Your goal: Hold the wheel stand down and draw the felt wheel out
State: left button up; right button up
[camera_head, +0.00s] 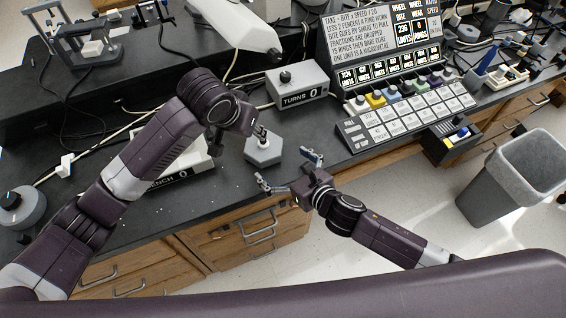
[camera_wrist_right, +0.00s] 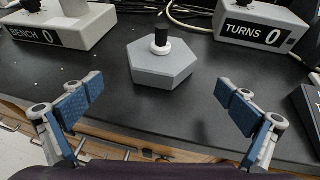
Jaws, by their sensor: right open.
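The wheel stand is a grey hexagonal block (camera_head: 263,152) near the front edge of the dark bench, also seen upright in the right wrist view (camera_wrist_right: 163,70). A white ring, which looks like the felt wheel (camera_wrist_right: 161,48), sits on top of it around a black post (camera_wrist_right: 161,35). My right gripper (camera_head: 288,170) is open and empty, in front of the stand. Its two blue-padded fingers (camera_wrist_right: 159,112) are spread in the right wrist view, with the stand beyond them. My left gripper (camera_head: 238,137) hangs beside and above the stand; its fingers are partly hidden by its wrist.
The TURNS box (camera_head: 298,85) stands behind the stand, and the BENCH box (camera_head: 180,165) is to its left, partly behind my left arm. A panel of keys (camera_head: 415,110) lies to the right. A grey bin (camera_head: 510,175) stands on the floor at right.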

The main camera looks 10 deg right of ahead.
aim_at(268, 153)
jog(key=x, duration=0.7)
jog(key=shift+w+a, duration=0.1)
